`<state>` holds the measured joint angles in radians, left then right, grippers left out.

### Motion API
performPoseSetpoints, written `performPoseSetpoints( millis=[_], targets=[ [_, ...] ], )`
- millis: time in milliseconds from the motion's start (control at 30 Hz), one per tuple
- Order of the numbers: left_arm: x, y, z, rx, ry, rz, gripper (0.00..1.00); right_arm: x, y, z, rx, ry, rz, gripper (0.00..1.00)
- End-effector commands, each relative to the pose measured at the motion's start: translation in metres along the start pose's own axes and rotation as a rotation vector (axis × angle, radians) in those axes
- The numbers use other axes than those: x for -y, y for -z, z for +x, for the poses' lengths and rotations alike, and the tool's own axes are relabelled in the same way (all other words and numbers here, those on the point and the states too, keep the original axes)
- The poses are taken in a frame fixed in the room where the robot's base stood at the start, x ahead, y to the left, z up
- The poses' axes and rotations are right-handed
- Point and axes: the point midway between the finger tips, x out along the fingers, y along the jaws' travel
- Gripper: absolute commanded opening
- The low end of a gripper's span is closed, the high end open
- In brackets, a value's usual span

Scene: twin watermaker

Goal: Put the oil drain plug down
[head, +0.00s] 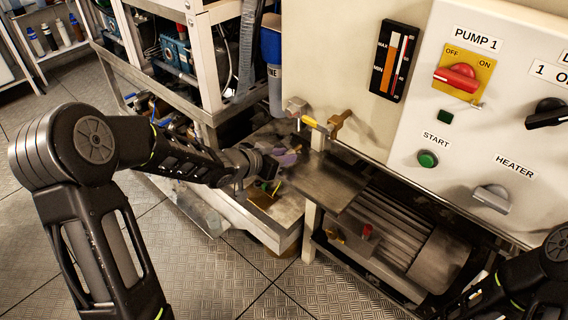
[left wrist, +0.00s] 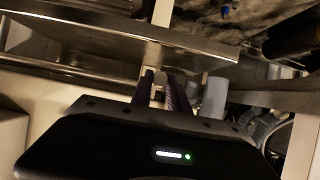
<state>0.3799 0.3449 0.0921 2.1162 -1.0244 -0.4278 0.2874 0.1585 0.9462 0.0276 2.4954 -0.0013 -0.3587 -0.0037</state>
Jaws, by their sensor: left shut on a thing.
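My left gripper (head: 268,168) reaches over the metal tray (head: 284,222) below the gauge panel. In the left wrist view its two dark fingers (left wrist: 164,92) are close together, with a small greyish piece (left wrist: 160,74) between their tips. I take this piece to be the oil drain plug, but it is small and dim. The fingers point toward a long metal edge (left wrist: 120,32). In the head view the wrist and fingers hide the plug. I cannot tell whether it touches a surface. My right arm shows at the bottom right, but its gripper is out of view.
A flat metal plate (head: 326,182) lies right of the gripper, above a finned motor (head: 398,235). A blue-topped filter housing (head: 272,70) stands behind. The control panel (head: 490,130) fills the right. Floor is clear in front.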

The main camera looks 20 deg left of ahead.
Motion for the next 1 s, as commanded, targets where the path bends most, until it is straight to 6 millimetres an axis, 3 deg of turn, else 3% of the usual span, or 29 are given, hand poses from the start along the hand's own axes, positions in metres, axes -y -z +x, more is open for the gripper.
performPoseSetpoints(
  millis=[100, 933, 967, 1000],
  targets=[
    [0.000, -0.015, 0.009, 0.000, -0.001, 0.000, 0.00, -0.003, 0.000, 0.007, 0.000, 0.000, 0.000, 0.36],
    [0.000, -0.032, 0.015, 0.011, -0.001, -0.002, 0.00, -0.006, 0.000, 0.015, 0.000, 0.000, 0.000, 0.36],
    [-0.001, -0.033, 0.015, 0.012, -0.001, -0.003, 0.22, -0.006, 0.000, 0.015, 0.000, 0.000, 0.000, 0.36],
    [-0.001, -0.034, 0.015, 0.013, -0.001, -0.003, 0.26, -0.006, 0.000, 0.015, 0.000, 0.000, 0.000, 0.36]
  ],
)
